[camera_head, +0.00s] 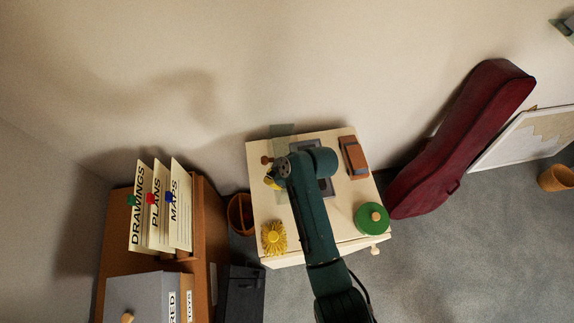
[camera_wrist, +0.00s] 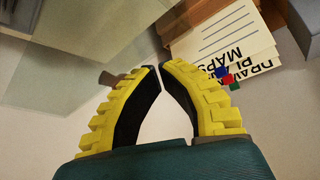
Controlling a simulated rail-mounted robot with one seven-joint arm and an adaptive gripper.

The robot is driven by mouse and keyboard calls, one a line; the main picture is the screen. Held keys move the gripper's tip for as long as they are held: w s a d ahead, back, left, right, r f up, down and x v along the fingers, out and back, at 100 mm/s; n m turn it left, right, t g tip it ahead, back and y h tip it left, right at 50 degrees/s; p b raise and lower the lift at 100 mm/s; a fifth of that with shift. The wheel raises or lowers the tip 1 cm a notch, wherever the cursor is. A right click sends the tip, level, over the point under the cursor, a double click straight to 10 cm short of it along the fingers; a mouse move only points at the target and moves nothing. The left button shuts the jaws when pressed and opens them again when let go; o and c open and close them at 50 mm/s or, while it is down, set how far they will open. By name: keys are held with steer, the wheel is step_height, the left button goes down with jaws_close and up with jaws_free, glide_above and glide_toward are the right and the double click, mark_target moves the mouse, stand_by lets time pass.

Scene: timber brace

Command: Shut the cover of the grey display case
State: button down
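The grey display case (camera_head: 325,187) lies on the pale cabinet top, largely hidden behind my arm. A see-through greenish pane, seemingly its cover, stands raised at the back left of the case (camera_head: 283,130). This pane also fills the upper left of the wrist view (camera_wrist: 85,45). My gripper (camera_head: 270,181) is at the left of the case, near the pane. In the wrist view its yellow fingers (camera_wrist: 159,68) have their tips almost together, with nothing between them. I cannot tell whether they touch the pane.
On the cabinet top (camera_head: 347,220) are a brown toy car (camera_head: 354,157), a green round lidded thing (camera_head: 371,218) and a yellow spiky thing (camera_head: 274,238). A brown shelf with file cards (camera_head: 180,205) stands left. A red instrument case (camera_head: 460,140) leans right.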

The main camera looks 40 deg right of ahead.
steer(key=shift+s+d+r, duration=0.15)
steer(key=shift+d+r, duration=0.05)
stand_by(0.3)
steer(key=shift+s+d+r+p, duration=0.25)
steer(key=shift+s+d+p, duration=0.1)
steer(key=shift+d, duration=0.2)
steer(key=shift+s+d+r, duration=0.3)
steer(key=shift+d, duration=0.35)
steer(key=shift+s+d+p, duration=0.1)
steer(key=shift+s+p, duration=0.05)
steer(key=shift+p, duration=0.15)
steer(key=shift+s+d+r, duration=0.2)
steer(key=shift+s+d, duration=0.15)
steer(key=shift+d, duration=0.2)
